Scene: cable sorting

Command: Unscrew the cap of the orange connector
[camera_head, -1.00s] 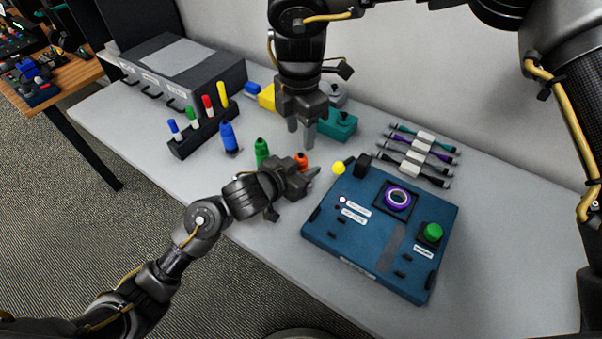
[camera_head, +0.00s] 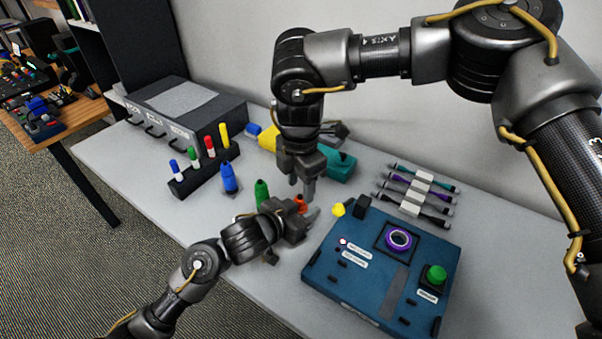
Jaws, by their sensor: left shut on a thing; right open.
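The orange connector (camera_head: 300,204) stands on the grey table, and only its upper part shows. My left gripper (camera_head: 305,222), at the end of the arm from the lower left, is shut on it and hides its lower part. My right gripper (camera_head: 302,190) points down from above, open, with its fingers at the connector's top. Whether the fingers touch the cap I cannot tell. The cap cannot be told apart from the body at this size.
Green (camera_head: 262,193) and blue (camera_head: 229,178) connectors stand to the left, by a rack of coloured markers (camera_head: 205,172). A yellow piece (camera_head: 338,210) and a blue panel box (camera_head: 350,300) are at the right. Cables lie in a holder (camera_head: 418,190) behind. The front left table is clear.

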